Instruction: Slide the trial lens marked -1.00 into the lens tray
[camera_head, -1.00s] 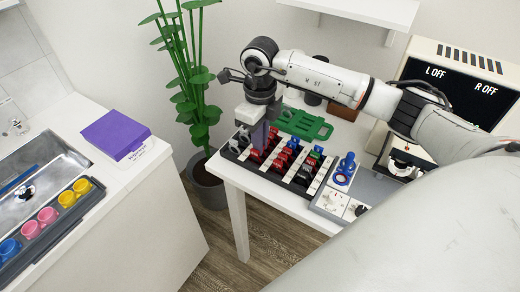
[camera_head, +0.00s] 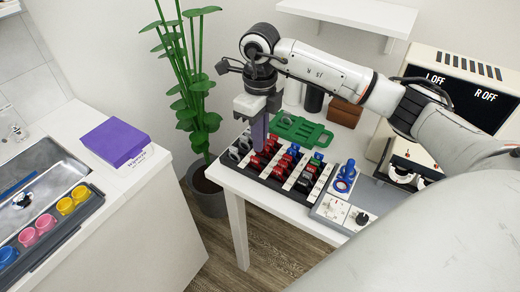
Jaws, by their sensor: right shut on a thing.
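The lens tray (camera_head: 243,172) is a black rack on the white table at centre, holding rows of red, blue, green and grey trial lenses (camera_head: 304,174). Their marks are too small to read, so I cannot tell which is -1.00. My right gripper (camera_head: 259,146) points down over the tray's back left part, close above the red and grey lenses. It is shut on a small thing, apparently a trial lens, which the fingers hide. I cannot tell whether that touches the tray. My left gripper is out of view.
A green plate with holes (camera_head: 299,131) and a brown box (camera_head: 344,112) are behind the tray. A grey control panel with a blue part (camera_head: 346,176) stands to its right. A potted plant (camera_head: 207,190) is left of the table; a purple-topped box (camera_head: 115,140) lies on the left counter.

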